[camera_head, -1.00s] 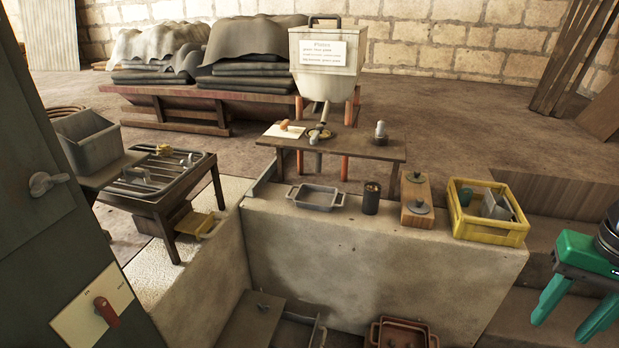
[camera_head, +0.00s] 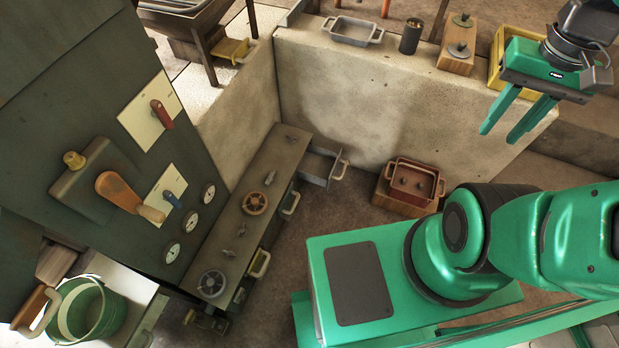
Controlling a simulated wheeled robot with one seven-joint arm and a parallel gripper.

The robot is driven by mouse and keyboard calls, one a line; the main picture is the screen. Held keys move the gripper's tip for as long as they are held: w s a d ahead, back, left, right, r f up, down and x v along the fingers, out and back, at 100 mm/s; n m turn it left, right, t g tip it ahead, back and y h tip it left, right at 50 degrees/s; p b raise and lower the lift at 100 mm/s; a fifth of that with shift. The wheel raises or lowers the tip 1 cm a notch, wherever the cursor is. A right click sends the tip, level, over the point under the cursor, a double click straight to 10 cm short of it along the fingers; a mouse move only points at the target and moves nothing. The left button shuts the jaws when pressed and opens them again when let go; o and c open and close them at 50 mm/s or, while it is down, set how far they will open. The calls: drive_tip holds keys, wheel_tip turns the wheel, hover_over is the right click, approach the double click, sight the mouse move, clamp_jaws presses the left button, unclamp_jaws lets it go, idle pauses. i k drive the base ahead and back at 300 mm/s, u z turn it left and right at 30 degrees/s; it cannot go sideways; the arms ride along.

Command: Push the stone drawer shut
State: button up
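A low dark cabinet (camera_head: 240,205) stands along the left panel. A grey drawer (camera_head: 321,166) is pulled out of its far end, with a pale handle (camera_head: 342,164) on its front; it looks like the stone drawer, though I read no label. Other handles sit along the cabinet's right side, at fronts that look closed or nearly so. My gripper (camera_head: 499,136) is at the upper right, in front of the concrete wall. Its two green fingers are apart with nothing between them. It is well to the right of the open drawer and not touching it.
A red-brown pot (camera_head: 415,183) on a wooden block stands right of the drawer. The concrete wall (camera_head: 370,90) closes the back, with a tray (camera_head: 352,31) on top. Bare floor (camera_head: 335,215) lies between cabinet and my green base. A green bucket (camera_head: 88,310) is lower left.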

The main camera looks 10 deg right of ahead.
sight(319, 165)
drive_tip(key=u, duration=1.65)
drive_tip(key=k, duration=1.2)
drive_tip(key=z, duration=1.2)
drive_tip(key=i, duration=1)
